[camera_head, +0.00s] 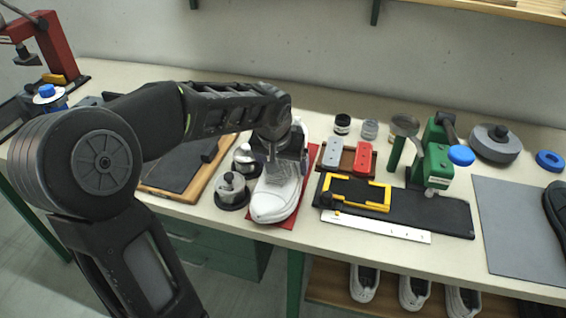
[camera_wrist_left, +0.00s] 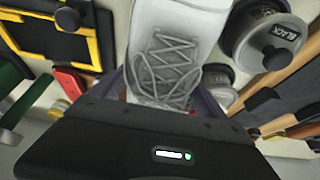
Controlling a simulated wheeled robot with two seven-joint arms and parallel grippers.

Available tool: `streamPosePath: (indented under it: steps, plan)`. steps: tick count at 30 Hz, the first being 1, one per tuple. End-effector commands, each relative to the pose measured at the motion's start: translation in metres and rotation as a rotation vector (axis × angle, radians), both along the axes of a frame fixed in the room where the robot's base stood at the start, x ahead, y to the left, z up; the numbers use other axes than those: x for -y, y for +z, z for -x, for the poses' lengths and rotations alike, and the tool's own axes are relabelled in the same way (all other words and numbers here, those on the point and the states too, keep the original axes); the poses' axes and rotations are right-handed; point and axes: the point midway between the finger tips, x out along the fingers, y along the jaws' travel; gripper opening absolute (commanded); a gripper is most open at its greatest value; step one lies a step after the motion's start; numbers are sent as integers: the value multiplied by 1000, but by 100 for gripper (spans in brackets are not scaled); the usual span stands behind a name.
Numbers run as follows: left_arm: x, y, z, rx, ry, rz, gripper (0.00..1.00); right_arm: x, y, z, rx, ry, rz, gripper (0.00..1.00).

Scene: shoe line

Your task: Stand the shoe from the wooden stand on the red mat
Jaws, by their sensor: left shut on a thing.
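A white lace-up shoe (camera_head: 275,200) is on or just above the red mat (camera_head: 312,170), toe toward the table's front edge; I cannot tell whether its sole touches the mat. My left gripper (camera_head: 284,160) is shut on the shoe near its ankle opening, and hides part of its rear. In the left wrist view the shoe's laces and tongue (camera_wrist_left: 170,55) fill the middle, in front of the gripper body. A wooden board with a dark top (camera_head: 180,168) lies left of the mat. My right gripper is not in view.
Metal tins with black knobs (camera_head: 231,188) stand close left of the shoe. Right of the mat are a black strip with a yellow frame (camera_head: 357,193), a white ruler (camera_head: 375,227) and a green press (camera_head: 438,155). Several white shoes (camera_head: 413,290) sit on a low shelf.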

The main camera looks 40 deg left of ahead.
Motion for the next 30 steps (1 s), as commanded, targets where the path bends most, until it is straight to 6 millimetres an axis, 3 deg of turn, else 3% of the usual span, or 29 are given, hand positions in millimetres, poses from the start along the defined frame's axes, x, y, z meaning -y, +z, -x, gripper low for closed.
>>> streamPosePath:
  steps: [3, 4, 8, 20, 26, 30]
  plan:
    - [0, -4, 0, 2, 0, -1, 27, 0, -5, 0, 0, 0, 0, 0]
    - [0, -3, 0, 1, 0, 0, 88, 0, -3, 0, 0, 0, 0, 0]
    - [0, -2, 0, 0, 0, 0, 99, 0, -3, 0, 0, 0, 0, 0]
    - [0, 4, 1, 2, 0, -1, 100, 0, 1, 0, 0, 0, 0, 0]
    - [4, 30, 10, 5, -1, 0, 100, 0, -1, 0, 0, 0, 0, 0]
    - [7, 58, 21, 7, 0, -1, 100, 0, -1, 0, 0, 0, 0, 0]
